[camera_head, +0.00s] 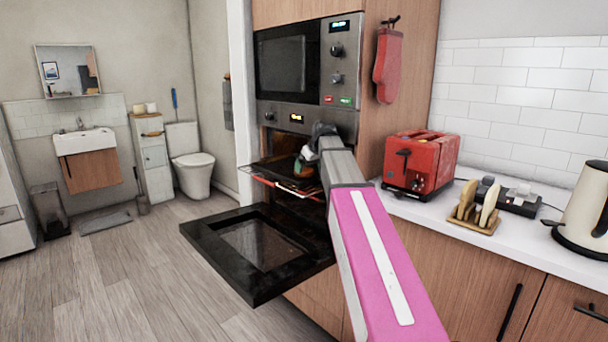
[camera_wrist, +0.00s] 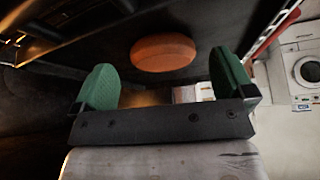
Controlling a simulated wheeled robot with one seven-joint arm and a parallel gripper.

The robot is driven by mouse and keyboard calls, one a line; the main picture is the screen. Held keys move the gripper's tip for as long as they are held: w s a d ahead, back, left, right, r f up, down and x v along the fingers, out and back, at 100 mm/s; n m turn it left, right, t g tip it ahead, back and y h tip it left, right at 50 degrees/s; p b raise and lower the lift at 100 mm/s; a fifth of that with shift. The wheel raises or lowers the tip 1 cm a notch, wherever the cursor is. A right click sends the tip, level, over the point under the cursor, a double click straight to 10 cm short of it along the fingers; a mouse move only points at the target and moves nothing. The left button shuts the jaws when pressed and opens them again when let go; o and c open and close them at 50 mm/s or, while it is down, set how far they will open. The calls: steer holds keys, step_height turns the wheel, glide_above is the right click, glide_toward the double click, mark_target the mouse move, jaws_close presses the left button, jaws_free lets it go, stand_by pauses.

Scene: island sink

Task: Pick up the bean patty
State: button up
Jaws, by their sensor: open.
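The bean patty (camera_wrist: 163,52) is a round, orange-brown disc in the wrist view, on a dark surface inside the oven. My gripper (camera_wrist: 164,80) has its two green fingers spread wide, one to each side of the patty's line. The patty shows beyond the fingertips, roughly centred between them, and nothing is held. In the head view my gripper (camera_head: 308,155) reaches into the open lower oven, and my arm hides part of the opening. The patty is too small to make out surely there.
The oven door (camera_head: 262,245) hangs open, low in front of the cavity. An oven rack (camera_head: 290,188) extends at the opening. A red toaster (camera_head: 420,162), a toast rack (camera_head: 474,212) and a kettle (camera_head: 583,212) stand on the counter to the right.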

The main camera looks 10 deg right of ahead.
mark_target(305, 170)
steer(key=w, duration=0.1)
steer(key=w+a, duration=0.1)
steer(key=shift+w, duration=0.3)
steer(key=shift+x, duration=1.4)
steer(key=shift+s+f, duration=0.15)
steer(key=shift+s, duration=0.1)
steer(key=c, duration=0.8)
steer(key=shift+o, duration=0.2)
